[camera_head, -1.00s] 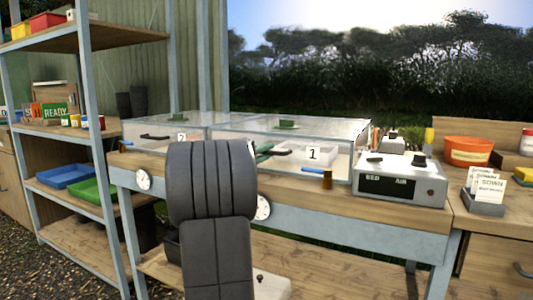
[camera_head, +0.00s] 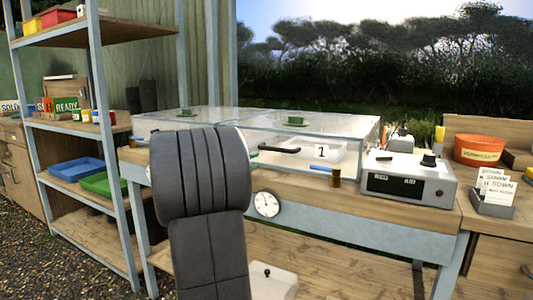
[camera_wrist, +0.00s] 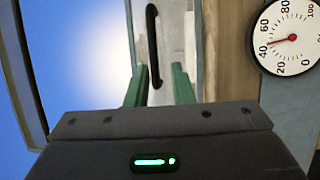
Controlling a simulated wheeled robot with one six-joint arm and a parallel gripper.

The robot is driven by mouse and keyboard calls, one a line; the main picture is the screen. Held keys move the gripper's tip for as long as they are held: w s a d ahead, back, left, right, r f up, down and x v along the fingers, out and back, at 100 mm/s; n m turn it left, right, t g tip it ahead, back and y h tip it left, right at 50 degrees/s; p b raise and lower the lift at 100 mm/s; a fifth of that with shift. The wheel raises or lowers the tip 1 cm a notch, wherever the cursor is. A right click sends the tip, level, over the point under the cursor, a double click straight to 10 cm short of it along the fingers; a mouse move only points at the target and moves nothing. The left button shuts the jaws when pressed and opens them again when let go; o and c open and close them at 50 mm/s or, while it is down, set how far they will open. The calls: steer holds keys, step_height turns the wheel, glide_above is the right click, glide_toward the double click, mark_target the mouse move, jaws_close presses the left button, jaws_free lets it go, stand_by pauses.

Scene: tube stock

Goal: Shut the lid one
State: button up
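Lid one (camera_head: 345,135) is a clear box-shaped cover on the bench, marked by a white label "1" (camera_head: 321,152). It looks level, with its front face toward me; I cannot tell whether a small gap remains under its edge. Its black bar handle (camera_head: 279,149) is on the front. In the wrist view the handle (camera_wrist: 154,45) lies ahead of my gripper (camera_wrist: 159,88), roughly in line with the space between the fingers. In the head view my arm hides most of the gripper.
A second clear cover (camera_head: 165,122) adjoins on the left. A round dial (camera_head: 266,204) is on the bench front, close beside the gripper in the wrist view. A grey control box (camera_head: 408,182) and small brown cylinder (camera_head: 336,176) stand right. A shelf rack (camera_head: 100,130) stands left.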

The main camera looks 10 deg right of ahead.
steer(key=shift+p+v, duration=0.35)
steer(key=shift+v, duration=2.05)
steer(key=shift+d, duration=0.1)
steer(key=shift+b+x, duration=1)
steer(key=shift+x, duration=3.85)
steer(key=shift+w+r, duration=0.1)
steer(key=shift+r, duration=0.05)
